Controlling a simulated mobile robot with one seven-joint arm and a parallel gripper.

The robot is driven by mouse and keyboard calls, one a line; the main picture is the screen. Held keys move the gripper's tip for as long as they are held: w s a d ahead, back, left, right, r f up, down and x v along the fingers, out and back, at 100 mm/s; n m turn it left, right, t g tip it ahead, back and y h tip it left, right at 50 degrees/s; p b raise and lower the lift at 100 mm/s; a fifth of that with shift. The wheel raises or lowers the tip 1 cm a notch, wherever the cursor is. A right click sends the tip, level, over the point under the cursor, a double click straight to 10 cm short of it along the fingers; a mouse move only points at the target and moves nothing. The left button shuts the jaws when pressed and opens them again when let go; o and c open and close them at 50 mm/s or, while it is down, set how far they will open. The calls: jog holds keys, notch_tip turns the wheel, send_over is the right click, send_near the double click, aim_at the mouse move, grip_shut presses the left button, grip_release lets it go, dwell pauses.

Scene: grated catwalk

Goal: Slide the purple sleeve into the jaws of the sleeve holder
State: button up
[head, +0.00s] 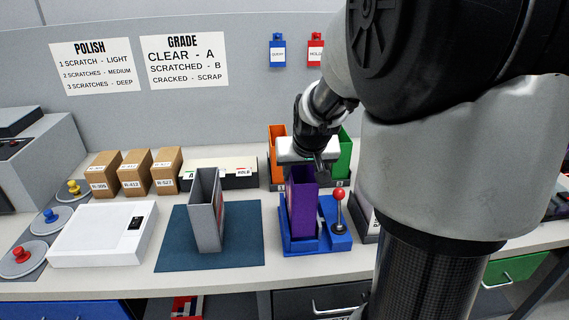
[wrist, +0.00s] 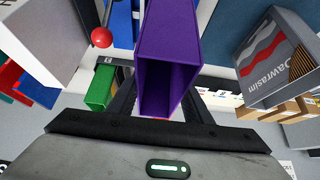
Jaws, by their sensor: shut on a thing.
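The purple sleeve (head: 301,212) is an upright, open-topped box. It also shows in the wrist view (wrist: 170,35), where I look into its hollow opening. My gripper (head: 306,170) is shut on its upper end, with one dark finger on each side. The sleeve holder (head: 314,243) is a blue base with a red-knobbed lever (head: 339,202) at its right. The sleeve's lower end is at the holder's blue jaws, which partly hide it. I cannot tell whether it is fully seated. The red knob also shows in the wrist view (wrist: 102,37).
A grey sleeve (head: 207,215) stands on a dark blue mat (head: 176,250) to the left. A white box (head: 95,245) lies farther left, and cardboard boxes (head: 135,174) stand behind. Orange (head: 277,142) and green (head: 345,150) bins stand behind the holder. My arm hides the right side.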

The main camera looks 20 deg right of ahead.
notch_tip(320, 180, down, 4)
jog(key=b, duration=0.3)
jog(key=shift+f, duration=0.15)
dwell(0.5)
jog(key=o, duration=1.4)
jog(key=shift+o, duration=0.4)
jog(key=o, duration=0.3)
